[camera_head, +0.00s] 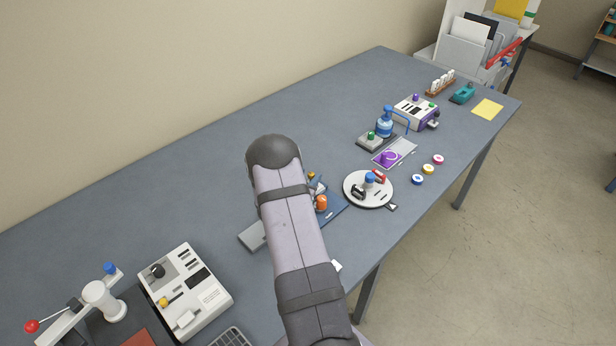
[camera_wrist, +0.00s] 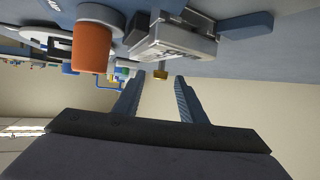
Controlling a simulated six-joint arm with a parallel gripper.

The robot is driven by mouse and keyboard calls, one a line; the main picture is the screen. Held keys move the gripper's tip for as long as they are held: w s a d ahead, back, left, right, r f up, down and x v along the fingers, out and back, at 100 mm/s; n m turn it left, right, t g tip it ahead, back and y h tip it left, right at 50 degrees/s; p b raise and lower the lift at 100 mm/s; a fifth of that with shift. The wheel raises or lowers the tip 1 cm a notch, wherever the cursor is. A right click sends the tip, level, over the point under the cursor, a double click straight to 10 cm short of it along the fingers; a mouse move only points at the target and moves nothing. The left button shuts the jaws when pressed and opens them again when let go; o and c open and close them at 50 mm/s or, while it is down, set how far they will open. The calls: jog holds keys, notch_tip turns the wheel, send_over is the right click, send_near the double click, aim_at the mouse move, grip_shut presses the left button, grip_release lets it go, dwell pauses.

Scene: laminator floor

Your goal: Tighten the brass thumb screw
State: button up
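The brass thumb screw (camera_wrist: 161,74) shows in the wrist view as a small gold knob on a metal clamp-like block (camera_wrist: 172,42). My gripper (camera_wrist: 157,84) is open, its two fingers apart with bare space between them. In the head view my arm hides the gripper and most of this fixture; a blue base (camera_head: 333,214) shows beside the arm.
An orange cylinder (camera_wrist: 92,48) stands left of the metal block in the wrist view. In the head view a round white plate (camera_head: 355,196) lies right of my arm, and a white control box (camera_head: 210,300) stands left of it. Open table (camera_head: 180,180) lies behind.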

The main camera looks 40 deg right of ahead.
grip_shut()
jog(key=shift+g, duration=0.3)
jog(key=shift+w+a+f+m+g+h+b, duration=0.1)
jog(key=shift+w+m+g+h+b, duration=0.1)
jog(key=shift+m+g+b, duration=0.3)
jog(key=shift+w+a+m+g+h+b, duration=0.15)
jog(key=shift+m+g+h+b, duration=0.1)
jog(key=shift+m+g, duration=0.4)
jog(key=m+g+b, duration=0.3)
jog(key=shift+w+d+f, duration=0.1)
jog(key=shift+w+f, duration=0.05)
jog(key=shift+w, duration=0.2)
jog(key=m+g+b, duration=0.1)
jog(key=b, duration=0.1)
jog(key=m+g+b, duration=0.1)
jog(key=g+b, duration=0.1)
jog(key=b, duration=0.1)
jog(key=shift+w+m+y, duration=0.2)
jog(key=shift+m+y, duration=0.05)
jog(key=shift+y, duration=0.1)
jog(key=shift+d+g+b, duration=0.1)
jog(key=shift+g+b, duration=0.15)
jog(key=shift+b, duration=0.15)
jog(key=shift+w+r+m+g+b, duration=0.1)
jog(key=shift+r+m+g+b, duration=0.15)
jog(key=shift+m+g+b, duration=0.75)
jog(key=shift+n+t+b, duration=0.3)
